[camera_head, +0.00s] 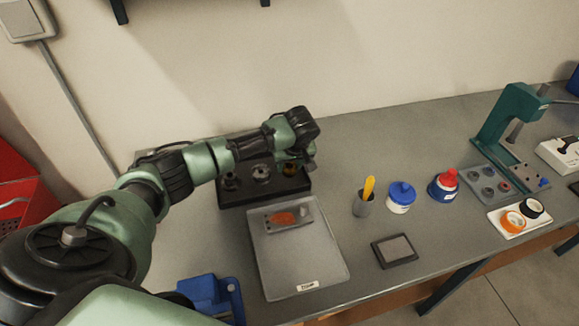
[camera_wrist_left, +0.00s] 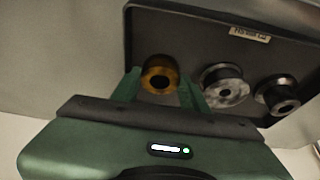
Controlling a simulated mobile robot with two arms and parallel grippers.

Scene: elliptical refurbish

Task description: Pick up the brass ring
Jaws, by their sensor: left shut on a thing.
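The brass ring (camera_wrist_left: 161,61) is a short golden cylinder with a dark hole, in the left wrist view. My left gripper (camera_wrist_left: 160,77) has its green fingers on both sides of it and is shut on it. The ring is over or in the dark tray (camera_wrist_left: 190,22); I cannot tell whether it is lifted. In the head view the ring (camera_head: 289,170) is partly hidden under my left gripper (camera_head: 296,160), at the right end of the tray (camera_head: 265,194). My right gripper is not in view.
Two silvery ring parts (camera_wrist_left: 224,85) stand beside the brass ring in the tray. A grey plate (camera_head: 300,255) lies in front of the tray. A cup with a yellow handle (camera_head: 364,203), a blue-capped jar (camera_head: 400,198) and a red-capped bottle (camera_head: 443,187) stand to the right.

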